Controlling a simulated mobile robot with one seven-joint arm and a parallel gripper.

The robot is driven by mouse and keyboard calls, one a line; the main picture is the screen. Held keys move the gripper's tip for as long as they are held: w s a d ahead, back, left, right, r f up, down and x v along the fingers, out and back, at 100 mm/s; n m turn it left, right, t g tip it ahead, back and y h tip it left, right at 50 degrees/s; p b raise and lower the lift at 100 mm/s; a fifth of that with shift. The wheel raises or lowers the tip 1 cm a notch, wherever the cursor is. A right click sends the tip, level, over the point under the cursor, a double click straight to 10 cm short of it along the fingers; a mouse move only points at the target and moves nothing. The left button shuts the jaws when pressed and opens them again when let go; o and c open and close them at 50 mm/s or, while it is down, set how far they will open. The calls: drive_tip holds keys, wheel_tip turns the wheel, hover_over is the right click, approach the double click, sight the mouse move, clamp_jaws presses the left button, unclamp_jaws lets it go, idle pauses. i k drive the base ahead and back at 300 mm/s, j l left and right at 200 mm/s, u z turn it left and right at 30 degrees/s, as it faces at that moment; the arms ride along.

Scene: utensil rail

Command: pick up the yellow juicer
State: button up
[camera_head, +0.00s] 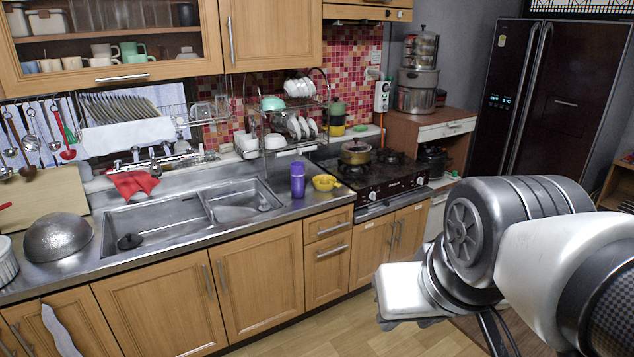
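The yellow juicer (325,183) looks like a small, low yellow bowl shape. It sits on the steel counter to the right of the sink, just right of a purple bottle (298,180). My arm comes in from the lower right, and my gripper (398,318) is low in front of the cabinets, below and to the right of the juicer and well apart from it. The white hand housing shows, but the fingers are mostly hidden, so I cannot tell whether they are open.
The sink (180,218) lies left of the purple bottle. A dish rack (290,125) stands behind the juicer. The gas stove (380,175) with a pot (356,152) is to its right. Utensils hang from a rail at far left. Open floor (330,320) lies before the cabinets.

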sight(322, 182)
drive_tip(key=i+l+u, duration=0.1)
drive_tip(key=u, duration=0.75)
drive_tip(key=i+l+u, duration=0.5)
drive_tip(key=l, duration=0.15)
drive_tip(key=l+u, duration=0.25)
drive_tip(key=i+l+u, duration=0.1)
drive_tip(key=l, duration=0.3)
drive_tip(key=i+l+u, duration=0.1)
drive_tip(key=l, duration=0.3)
drive_tip(key=i+l+u, duration=0.1)
drive_tip(key=l, duration=0.3)
drive_tip(key=i+l, duration=0.1)
drive_tip(key=l, duration=0.45)
drive_tip(key=i+l, duration=0.1)
drive_tip(key=l, duration=0.4)
drive_tip(key=i+l, duration=0.1)
drive_tip(key=l, duration=0.45)
drive_tip(key=i+l, duration=0.1)
drive_tip(key=l, duration=0.4)
drive_tip(key=u, duration=0.05)
